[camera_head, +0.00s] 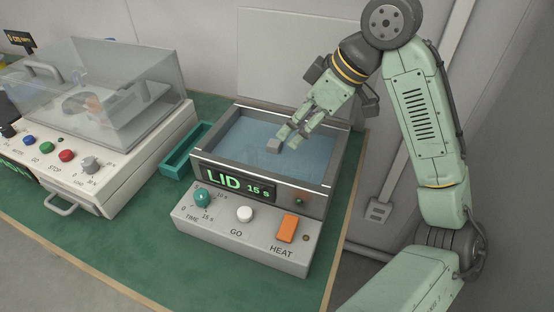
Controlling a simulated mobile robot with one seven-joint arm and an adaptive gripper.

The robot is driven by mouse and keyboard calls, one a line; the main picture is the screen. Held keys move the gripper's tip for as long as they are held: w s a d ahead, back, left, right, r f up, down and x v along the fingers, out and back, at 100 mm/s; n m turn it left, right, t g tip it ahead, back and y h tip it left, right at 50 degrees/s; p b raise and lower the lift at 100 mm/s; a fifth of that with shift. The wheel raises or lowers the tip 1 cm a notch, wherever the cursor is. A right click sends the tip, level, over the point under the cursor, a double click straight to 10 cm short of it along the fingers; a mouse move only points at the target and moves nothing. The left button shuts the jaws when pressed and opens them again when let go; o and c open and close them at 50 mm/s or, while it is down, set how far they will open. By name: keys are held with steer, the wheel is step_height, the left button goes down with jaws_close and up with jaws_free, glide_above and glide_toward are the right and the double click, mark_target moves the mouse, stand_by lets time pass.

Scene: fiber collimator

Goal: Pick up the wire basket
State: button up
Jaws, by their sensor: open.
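A bath machine with an open tank (229,126) of blue liquid stands on the bench, its display reading "LID 15 s". My gripper (288,138) reaches down over the tank from the upper right, with its jaws open. A small grey block (274,146) sits just beyond the fingertips, to their lower left. I cannot tell whether the fingers touch it. No wire basket can be made out clearly. Faint lines show in the liquid around and to the right of the block, but I cannot tell what they are.
The bath's front panel has a teal TIME knob (202,197), a white GO button (245,214) and an orange HEAT switch (286,229). A teal tray (176,167) lies left of the bath. Farther left is a machine with a clear cover (125,100). The front bench (150,245) is clear.

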mark_target(275, 143)
steer(key=x, duration=0.3)
steer(key=shift+a, duration=0.1)
steer(key=x, duration=0.2)
steer(key=p+x, duration=0.1)
steer(key=x, duration=0.1)
steer(key=shift+a+r, duration=0.2)
steer(key=shift+a, duration=0.2)
steer(key=shift+w+a+f, duration=0.1)
steer(key=shift+a+f, duration=0.1)
steer(key=shift+f, duration=0.3)
steer(key=shift+c, duration=0.6)
jaws_close()
